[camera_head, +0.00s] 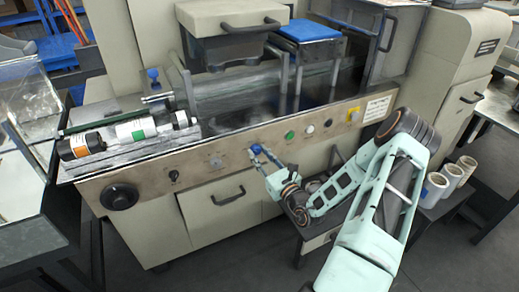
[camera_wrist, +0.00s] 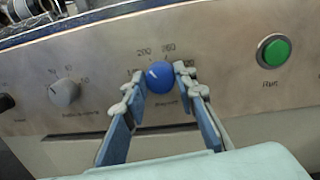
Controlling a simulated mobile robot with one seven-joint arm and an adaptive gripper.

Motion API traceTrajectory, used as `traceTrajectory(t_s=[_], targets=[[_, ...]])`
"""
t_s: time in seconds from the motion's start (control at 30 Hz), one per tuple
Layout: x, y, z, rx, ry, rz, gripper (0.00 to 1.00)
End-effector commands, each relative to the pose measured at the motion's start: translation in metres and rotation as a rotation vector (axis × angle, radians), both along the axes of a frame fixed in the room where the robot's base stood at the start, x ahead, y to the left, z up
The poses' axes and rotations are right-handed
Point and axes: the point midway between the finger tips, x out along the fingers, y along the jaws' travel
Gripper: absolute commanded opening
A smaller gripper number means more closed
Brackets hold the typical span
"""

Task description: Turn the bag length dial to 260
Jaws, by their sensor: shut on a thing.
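The blue dial (camera_wrist: 160,76) is on the machine's front panel in the wrist view. Its white mark points up and to the left, toward the left part of its scale. Numbers that look like 200 and 260 are printed above it; the outer numbers are partly covered by my fingers and the label below is too blurred to read. My gripper (camera_wrist: 158,80) is shut on the dial, one fingertip on each side. In the head view, my gripper (camera_head: 259,155) reaches the panel from the right, and only a bit of blue shows at its tips.
A grey knob (camera_wrist: 63,92) is left of the dial and a green start button (camera_wrist: 273,50) is to its right. The head view also shows a black handwheel (camera_head: 119,196) at the panel's left end and a drawer handle (camera_head: 228,196) below the panel.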

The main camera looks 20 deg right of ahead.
Motion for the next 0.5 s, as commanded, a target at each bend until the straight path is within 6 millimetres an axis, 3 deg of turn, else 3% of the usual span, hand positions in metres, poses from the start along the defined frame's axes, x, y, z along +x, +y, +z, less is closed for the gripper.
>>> traceTrajectory(t_s=[0.5], targets=[[-0.0007,-0.0006,0.0011,0.492,0.019,-0.003,0.02]])
